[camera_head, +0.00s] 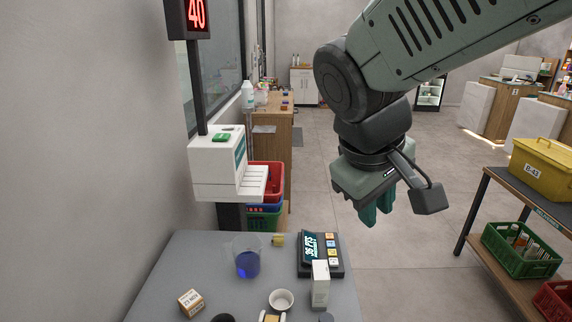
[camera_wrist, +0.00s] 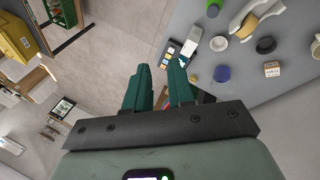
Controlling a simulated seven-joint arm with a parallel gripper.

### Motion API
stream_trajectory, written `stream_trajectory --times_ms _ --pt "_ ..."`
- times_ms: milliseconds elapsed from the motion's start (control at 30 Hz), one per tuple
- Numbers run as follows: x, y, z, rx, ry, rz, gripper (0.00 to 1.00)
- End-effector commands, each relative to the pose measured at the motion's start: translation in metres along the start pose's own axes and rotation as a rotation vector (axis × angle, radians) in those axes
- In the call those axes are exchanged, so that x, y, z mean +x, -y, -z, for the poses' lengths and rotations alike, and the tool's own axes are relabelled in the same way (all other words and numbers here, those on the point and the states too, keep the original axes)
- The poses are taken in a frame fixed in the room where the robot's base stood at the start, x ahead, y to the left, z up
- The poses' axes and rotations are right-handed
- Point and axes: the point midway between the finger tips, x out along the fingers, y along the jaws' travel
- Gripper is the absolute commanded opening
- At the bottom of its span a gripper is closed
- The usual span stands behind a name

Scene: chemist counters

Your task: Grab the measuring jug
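The measuring jug (camera_head: 246,258) is a clear vessel with blue liquid in its lower part. It stands upright on the grey counter (camera_head: 190,260), left of a dark keypad device with a lit display. In the wrist view the blue of the jug (camera_wrist: 222,74) shows on the counter, right of my fingers. My gripper (camera_head: 377,207) hangs in the air to the right of the counter, well apart from the jug. Its two green fingers also show in the wrist view (camera_wrist: 160,66), with an empty gap between them.
Near the jug are the keypad device (camera_head: 320,252), a white box (camera_head: 320,284), a white bowl (camera_head: 281,300), a small tan box (camera_head: 191,302) and a small yellow item (camera_head: 278,240). A white dispenser machine (camera_head: 216,168) stands behind. A shelf with crates (camera_head: 522,250) is at right.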

Motion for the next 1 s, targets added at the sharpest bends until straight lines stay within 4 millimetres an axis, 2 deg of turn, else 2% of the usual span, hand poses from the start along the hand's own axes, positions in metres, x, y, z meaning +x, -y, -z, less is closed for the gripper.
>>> stream_trajectory --times_ms 33,167,267,367,467,567,700,800,900,1000 --pt "0.015 0.003 0.019 -0.109 0.036 -0.033 0.23" --pt "0.048 0.010 0.067 -0.379 0.100 -0.141 0.23" --pt "0.075 0.024 0.104 -0.595 0.140 -0.232 0.23" --pt "0.102 0.048 0.142 -0.820 0.172 -0.330 0.23" --pt "0.131 0.080 0.178 -1.051 0.194 -0.435 0.23" --pt "0.159 0.121 0.210 -1.288 0.208 -0.546 0.23" --pt "0.200 0.192 0.244 -1.625 0.212 -0.714 0.23" --pt "0.226 0.242 0.258 -1.842 0.207 -0.829 0.23" --pt "0.248 0.284 0.264 -2.013 0.199 -0.924 0.23" --pt "0.262 0.312 0.265 -2.125 0.191 -0.988 0.23"
